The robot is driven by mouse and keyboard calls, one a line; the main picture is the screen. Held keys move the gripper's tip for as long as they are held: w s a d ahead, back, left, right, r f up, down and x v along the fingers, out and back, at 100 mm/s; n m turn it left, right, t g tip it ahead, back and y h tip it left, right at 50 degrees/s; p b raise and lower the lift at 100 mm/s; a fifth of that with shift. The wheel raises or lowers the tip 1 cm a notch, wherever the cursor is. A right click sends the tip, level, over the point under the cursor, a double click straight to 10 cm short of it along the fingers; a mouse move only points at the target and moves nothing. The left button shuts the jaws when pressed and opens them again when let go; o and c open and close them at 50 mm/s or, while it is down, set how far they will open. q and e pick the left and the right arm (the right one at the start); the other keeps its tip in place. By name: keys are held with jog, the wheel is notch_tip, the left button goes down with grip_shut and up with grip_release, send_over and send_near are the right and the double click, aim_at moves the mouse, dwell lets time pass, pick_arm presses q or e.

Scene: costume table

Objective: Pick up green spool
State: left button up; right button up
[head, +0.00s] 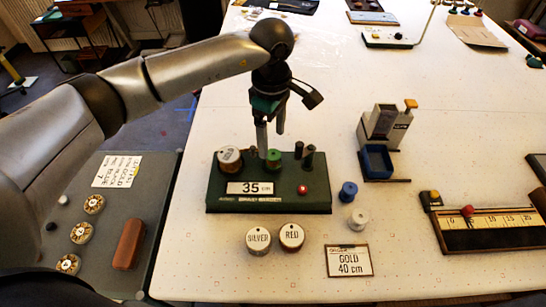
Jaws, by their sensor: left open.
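The green spool (273,160) stands upright on the dark green base (225,200) in the middle of the table, on its back part. My left gripper (271,143) is open and points down just above the spool. One finger reaches down at the spool's left side, and the other ends higher and slightly right. I cannot tell whether a finger touches the spool. My right gripper is not in view.
On the same base are a white-topped spool (229,158), dark posts (309,157), a red button (302,189) and a "35 cm" sign (250,188). SILVER (258,240) and RED (291,236) pots stand in front. A blue spool (348,191) and white spool (358,219) stand right.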

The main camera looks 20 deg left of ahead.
aim_at(273, 154)
pick_arm(q)
notch_tip(273, 154, down, 5)
jog(key=shift+d+r+p, duration=0.1)
jog(key=shift+d+p, duration=0.05)
jog(key=shift+p, duration=0.15)
grip_shut()
dwell(0.6)
